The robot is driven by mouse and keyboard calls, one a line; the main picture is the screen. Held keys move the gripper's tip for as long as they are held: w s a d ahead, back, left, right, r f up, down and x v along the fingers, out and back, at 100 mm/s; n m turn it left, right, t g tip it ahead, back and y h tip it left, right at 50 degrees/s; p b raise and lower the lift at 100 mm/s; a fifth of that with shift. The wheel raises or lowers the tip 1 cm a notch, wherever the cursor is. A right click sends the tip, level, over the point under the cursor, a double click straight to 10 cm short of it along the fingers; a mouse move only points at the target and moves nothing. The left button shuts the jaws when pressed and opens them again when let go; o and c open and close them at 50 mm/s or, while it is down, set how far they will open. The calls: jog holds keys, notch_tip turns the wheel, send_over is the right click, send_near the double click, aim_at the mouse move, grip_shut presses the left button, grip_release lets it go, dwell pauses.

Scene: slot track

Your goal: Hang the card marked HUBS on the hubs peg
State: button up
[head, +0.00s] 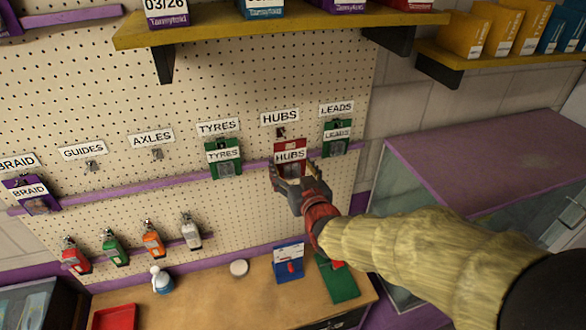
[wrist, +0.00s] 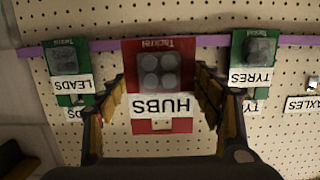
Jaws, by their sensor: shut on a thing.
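The red HUBS card (head: 290,146) is upright between the fingers of my gripper (head: 294,172), which is shut on its sides. In the wrist view the card (wrist: 160,70) appears upside down, with a small hole (wrist: 161,124) at its top edge, between both fingers of my gripper (wrist: 161,92). The hubs peg (head: 281,132) sits under the HUBS sign (head: 279,117), just above the card and slightly left of its middle in the head view. The card is in front of the pegboard; the frames do not show whether it touches the peg.
The green TYRES card (head: 223,158) hangs to the left and the green LEADS card (head: 337,137) to the right, both close. A purple rail (head: 130,187) crosses the pegboard behind. A yellow shelf (head: 290,25) juts out above; a wooden counter (head: 210,290) lies below.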

jog(key=x, duration=0.7)
jog(key=shift+w, duration=0.25)
dwell(0.6)
jog(key=shift+w+a, duration=0.1)
dwell(0.4)
dwell(0.4)
jog(key=o, duration=1.1)
jog(key=v, duration=1.2)
